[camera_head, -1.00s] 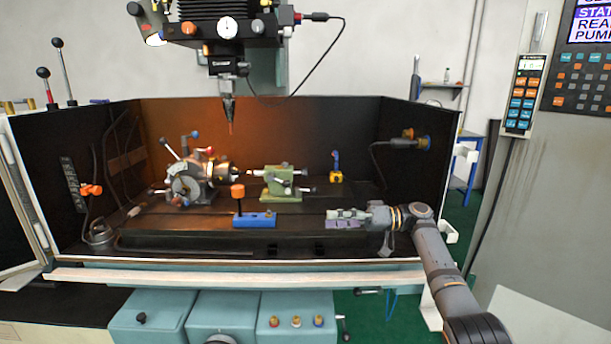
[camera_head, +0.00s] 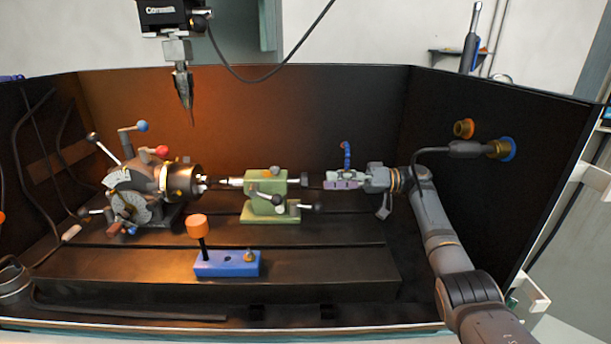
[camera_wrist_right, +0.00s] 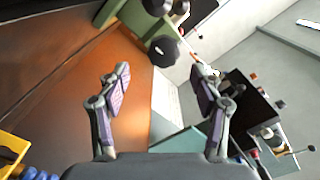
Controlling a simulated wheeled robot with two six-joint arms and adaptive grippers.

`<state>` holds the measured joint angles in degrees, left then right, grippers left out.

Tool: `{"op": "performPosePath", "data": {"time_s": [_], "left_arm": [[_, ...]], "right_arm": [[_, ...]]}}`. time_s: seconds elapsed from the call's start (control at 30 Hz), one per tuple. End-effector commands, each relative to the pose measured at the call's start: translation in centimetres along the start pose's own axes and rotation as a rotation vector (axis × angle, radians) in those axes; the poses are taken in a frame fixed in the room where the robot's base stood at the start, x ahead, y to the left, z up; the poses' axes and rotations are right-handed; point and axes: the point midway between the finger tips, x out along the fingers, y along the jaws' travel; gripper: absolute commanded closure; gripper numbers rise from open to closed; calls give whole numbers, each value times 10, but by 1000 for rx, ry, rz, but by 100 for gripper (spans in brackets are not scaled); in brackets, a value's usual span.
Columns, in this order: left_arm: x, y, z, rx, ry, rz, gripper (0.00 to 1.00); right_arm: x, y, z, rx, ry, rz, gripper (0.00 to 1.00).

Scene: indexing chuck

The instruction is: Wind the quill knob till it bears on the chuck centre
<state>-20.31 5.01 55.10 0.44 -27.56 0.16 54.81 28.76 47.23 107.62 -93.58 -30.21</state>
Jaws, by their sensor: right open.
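The green tailstock (camera_head: 264,197) stands on the slotted table, to the right of the dark chuck (camera_head: 182,181). Its quill (camera_head: 233,182) points left at the chuck centre (camera_head: 202,183); contact is too small to tell. The dark quill knob (camera_head: 304,179) is at the tailstock's right end. My right gripper (camera_head: 326,180) comes in from the right, level with the knob and just right of it. In the right wrist view, the gripper (camera_wrist_right: 160,80) is open and empty. What looks like the knob (camera_wrist_right: 163,51) shows ahead between the fingertips. My left gripper is out of view.
A blue block with an orange-topped post (camera_head: 228,263) stands in front of the tailstock. A blue jointed hose (camera_head: 346,156) rises behind my right gripper. A spindle tool (camera_head: 183,88) hangs above the chuck. The table's right front is clear.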

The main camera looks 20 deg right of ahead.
Motion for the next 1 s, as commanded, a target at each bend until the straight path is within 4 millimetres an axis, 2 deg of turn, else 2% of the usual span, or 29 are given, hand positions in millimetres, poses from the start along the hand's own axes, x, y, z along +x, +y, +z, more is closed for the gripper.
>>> {"op": "performPosePath", "data": {"time_s": [0.4,0.53,0.77,0.83,1.0], "left_arm": [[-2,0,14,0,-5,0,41],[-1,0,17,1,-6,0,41],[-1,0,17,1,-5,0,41],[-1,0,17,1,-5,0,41],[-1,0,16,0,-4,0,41]], "right_arm": [[63,-1,0,0,-1,-3,35],[73,0,0,0,0,0,35],[75,0,0,0,0,0,35],[75,0,0,0,0,0,40],[74,0,0,0,0,0,63]]}}
